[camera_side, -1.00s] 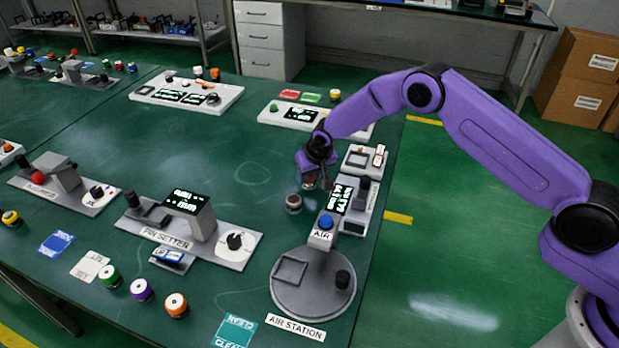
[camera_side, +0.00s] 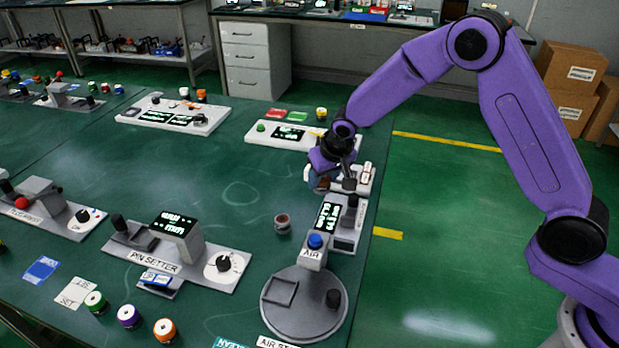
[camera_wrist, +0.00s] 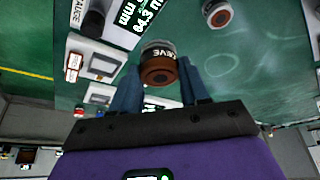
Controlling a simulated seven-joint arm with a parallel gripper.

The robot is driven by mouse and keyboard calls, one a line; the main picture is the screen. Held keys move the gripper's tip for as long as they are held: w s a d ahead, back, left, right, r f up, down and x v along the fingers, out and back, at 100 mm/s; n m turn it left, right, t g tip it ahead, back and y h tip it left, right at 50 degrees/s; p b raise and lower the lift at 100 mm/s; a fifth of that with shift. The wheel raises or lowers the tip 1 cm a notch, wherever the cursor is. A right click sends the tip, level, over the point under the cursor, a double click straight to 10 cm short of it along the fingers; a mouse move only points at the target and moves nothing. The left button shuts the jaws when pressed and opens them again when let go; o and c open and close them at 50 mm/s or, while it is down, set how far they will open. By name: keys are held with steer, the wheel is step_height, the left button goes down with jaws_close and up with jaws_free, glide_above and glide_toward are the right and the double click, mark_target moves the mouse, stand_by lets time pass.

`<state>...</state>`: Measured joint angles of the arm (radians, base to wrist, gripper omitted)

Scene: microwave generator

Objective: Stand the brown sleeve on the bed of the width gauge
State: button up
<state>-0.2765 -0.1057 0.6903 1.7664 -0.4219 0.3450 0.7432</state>
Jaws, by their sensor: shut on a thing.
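The brown sleeve (camera_wrist: 158,66) is held between the two blue fingers of my gripper (camera_wrist: 160,74) in the wrist view. It has a brown end and a dark band with white lettering. In the side view my gripper (camera_side: 328,178) hangs over the far end of the width gauge (camera_side: 341,228), and the sleeve is mostly hidden by it. The gauge has a lit green display, a dark knob and a side label; it also shows in the wrist view (camera_wrist: 128,18). I cannot clearly make out its bed or any contact with the sleeve.
A second ring-shaped part (camera_side: 282,223) stands on the green table left of the gauge. The air station (camera_side: 305,300) is in front. A white box with tags (camera_side: 364,178) lies behind the gripper. The pin setter (camera_side: 180,250) is left. Open table lies left of the gauge.

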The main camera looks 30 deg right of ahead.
steer(key=s+d+r+n+g+y, duration=0.2)
steer(key=s+d+n+g, duration=0.15)
steer(key=s+n, duration=0.85)
steer(key=s+d+r+n+g+y, duration=0.1)
steer(key=s+d+r+n+g, duration=0.2)
steer(key=s+n, duration=0.9)
steer(key=n+g, duration=0.1)
steer(key=n, duration=0.2)
glide_above(346, 236)
steer(key=f, duration=1)
steer(key=shift+s+d+f, duration=0.1)
steer(key=shift+s+f, duration=0.1)
steer(key=shift+s, duration=0.1)
steer(key=shift+w+f, duration=0.15)
steer(key=shift+f, duration=0.8)
steer(key=shift+w+f, duration=0.15)
steer(key=shift+f, duration=0.8)
steer(key=o, duration=1.2)
steer(key=shift+f, duration=0.1)
steer(key=shift+c, duration=0.2)
